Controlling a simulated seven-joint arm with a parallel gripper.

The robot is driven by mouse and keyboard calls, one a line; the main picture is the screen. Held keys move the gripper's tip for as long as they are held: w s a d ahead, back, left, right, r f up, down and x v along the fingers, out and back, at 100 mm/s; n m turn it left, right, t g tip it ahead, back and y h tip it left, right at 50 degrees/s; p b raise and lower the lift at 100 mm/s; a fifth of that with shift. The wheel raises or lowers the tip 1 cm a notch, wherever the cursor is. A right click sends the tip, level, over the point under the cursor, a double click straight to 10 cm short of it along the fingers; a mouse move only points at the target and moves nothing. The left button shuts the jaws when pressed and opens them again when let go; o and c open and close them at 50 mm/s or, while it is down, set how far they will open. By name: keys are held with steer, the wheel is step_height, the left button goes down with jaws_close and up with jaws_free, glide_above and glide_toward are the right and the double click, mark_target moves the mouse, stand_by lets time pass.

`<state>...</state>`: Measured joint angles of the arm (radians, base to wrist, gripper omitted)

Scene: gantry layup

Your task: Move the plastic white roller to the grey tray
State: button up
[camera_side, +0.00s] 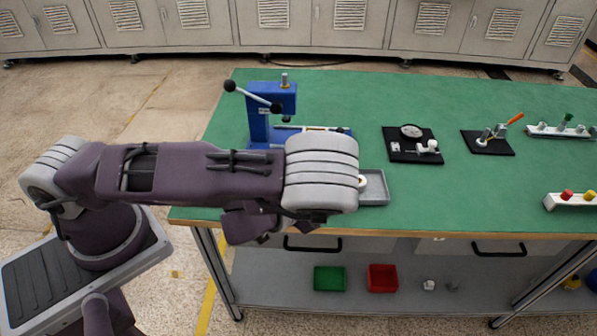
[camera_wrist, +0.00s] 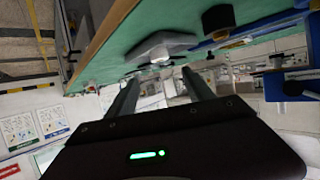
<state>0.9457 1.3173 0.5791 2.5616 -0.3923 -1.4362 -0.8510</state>
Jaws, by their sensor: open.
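The grey tray (camera_side: 375,188) lies near the front edge of the green table, its left part hidden behind my arm. A small whitish round piece (camera_side: 362,182) shows at the tray's left side, partly covered by my wrist; I cannot tell for sure that it is the white roller. In the wrist view, a grey tray-like shape (camera_wrist: 152,44) is at the top, with a pale piece (camera_wrist: 161,59) by it. My gripper (camera_wrist: 160,84) is open, its two fingers apart, with nothing visible between them. In the side view its fingers are hidden.
A blue lever press (camera_side: 258,120) stands behind my arm. A black dial-gauge stand (camera_side: 412,153), a black clamp plate (camera_side: 488,147) and white racks (camera_side: 572,200) sit to the right. Green (camera_side: 329,279) and red (camera_side: 382,278) bins are on the lower shelf. The table's centre front is clear.

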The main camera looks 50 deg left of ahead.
steer(key=shift+w+a+r, duration=0.1)
steer(key=shift+r, duration=0.1)
steer(key=s+a+r+n+g+h, duration=0.1)
steer(key=s+r+n+g, duration=0.2)
steer(key=r, duration=0.7)
steer(key=s+a+r+g+h, duration=0.1)
steer(key=s+r+g, duration=0.35)
steer(key=r, duration=0.45)
steer(key=s+a+r+m, duration=0.1)
steer(key=s+r, duration=0.3)
steer(key=s, duration=0.4)
steer(key=s+a+r+m+y, duration=0.1)
steer(key=s+a+r+m, duration=0.1)
steer(key=s, duration=0.7)
steer(key=shift+s+a+r+m, duration=0.3)
steer(key=shift+a+r, duration=0.2)
steer(key=shift+r, duration=0.45)
